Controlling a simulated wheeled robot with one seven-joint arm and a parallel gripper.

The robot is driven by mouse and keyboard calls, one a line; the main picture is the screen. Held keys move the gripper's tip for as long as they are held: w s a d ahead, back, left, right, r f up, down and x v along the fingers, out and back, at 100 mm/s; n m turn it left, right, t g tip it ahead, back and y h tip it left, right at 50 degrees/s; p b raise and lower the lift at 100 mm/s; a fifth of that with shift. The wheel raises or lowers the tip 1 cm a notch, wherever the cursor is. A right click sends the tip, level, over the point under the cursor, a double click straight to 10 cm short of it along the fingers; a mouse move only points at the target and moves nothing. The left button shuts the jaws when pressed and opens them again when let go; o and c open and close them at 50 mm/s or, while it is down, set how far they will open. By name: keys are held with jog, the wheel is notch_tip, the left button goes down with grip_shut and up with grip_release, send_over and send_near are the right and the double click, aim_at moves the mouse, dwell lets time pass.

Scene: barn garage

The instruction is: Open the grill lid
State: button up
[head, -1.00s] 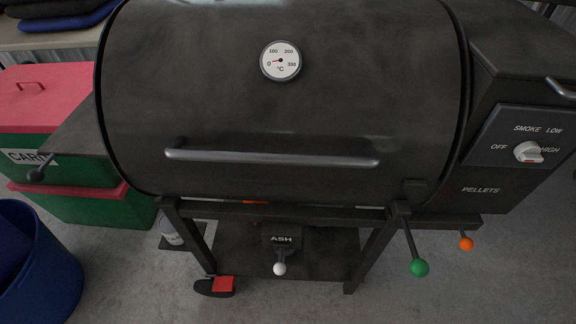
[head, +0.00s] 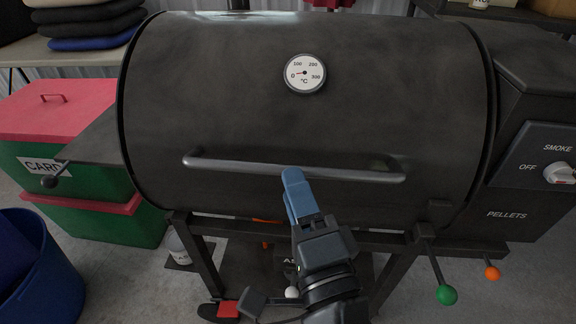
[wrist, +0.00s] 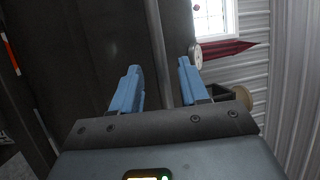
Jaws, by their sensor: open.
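The dark grill lid (head: 220,90) is closed, with a round dial thermometer on its front. A metal bar handle (head: 235,164) runs across its lower front. My gripper (head: 294,180) is in front of the lid at the middle of this handle, its blue fingertips over the bar in the head view. In the wrist view my gripper (wrist: 158,68) is open, and the handle (wrist: 159,50) appears in the gap between the two blue fingers. I cannot tell whether the fingers touch the bar or are still a little short of it.
The pellet hopper (head: 525,85) with its knob is joined at the right. A green-tipped lever (head: 447,294) and an orange-tipped one (head: 492,272) hang below. Green bins with red lids (head: 60,100) and a blue tub (head: 40,285) stand left. Bare floor shows at lower right.

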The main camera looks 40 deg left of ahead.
aim_at(288, 166)
jog(key=shift+p+x, duration=0.3)
jog(key=shift+x, duration=2)
grip_shut()
